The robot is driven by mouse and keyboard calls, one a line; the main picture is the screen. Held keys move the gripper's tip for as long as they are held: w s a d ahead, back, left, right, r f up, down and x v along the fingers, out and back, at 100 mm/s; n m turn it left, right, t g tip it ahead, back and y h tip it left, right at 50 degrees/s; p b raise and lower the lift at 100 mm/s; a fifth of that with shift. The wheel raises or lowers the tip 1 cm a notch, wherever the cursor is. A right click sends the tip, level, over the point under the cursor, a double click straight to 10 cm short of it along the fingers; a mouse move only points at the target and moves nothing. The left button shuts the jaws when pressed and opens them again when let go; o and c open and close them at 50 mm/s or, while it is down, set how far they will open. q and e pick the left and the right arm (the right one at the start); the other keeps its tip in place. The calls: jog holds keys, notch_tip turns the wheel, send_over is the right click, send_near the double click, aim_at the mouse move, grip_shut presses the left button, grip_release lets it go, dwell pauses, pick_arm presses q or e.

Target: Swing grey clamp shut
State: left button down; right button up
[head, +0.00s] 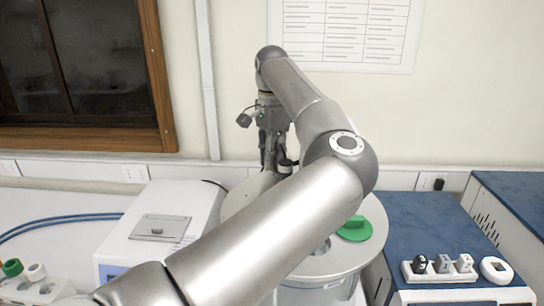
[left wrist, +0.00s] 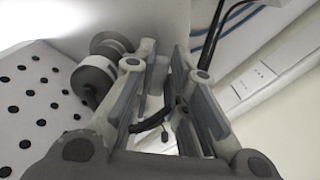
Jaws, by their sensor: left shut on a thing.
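My left gripper (head: 274,165) points down at the back of a round pale vessel (head: 338,262), with its fingers low beside the rim. It is shut on the grey clamp, whose round grey knobs (left wrist: 95,78) show against the left finger in the left wrist view. The clamp (head: 286,165) is a small grey part by the fingertips in the head view, mostly hidden by my gripper and arm. In the left wrist view the fingers (left wrist: 165,95) stand somewhat apart, and the exact contact is hard to see. My right gripper is not in view.
A green knob (head: 355,229) sits on the vessel's top. A white box instrument (head: 158,222) stands left of it. A blue-topped unit (head: 420,230) with small white fittings (head: 440,267) stands right. Blue tubes (head: 60,224) lie at the left. The wall is close behind.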

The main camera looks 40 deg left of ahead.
pick_arm(q)
jog(key=shift+r, duration=0.15)
jog(key=c, duration=1.4)
grip_release()
jog(key=shift+c, duration=0.2)
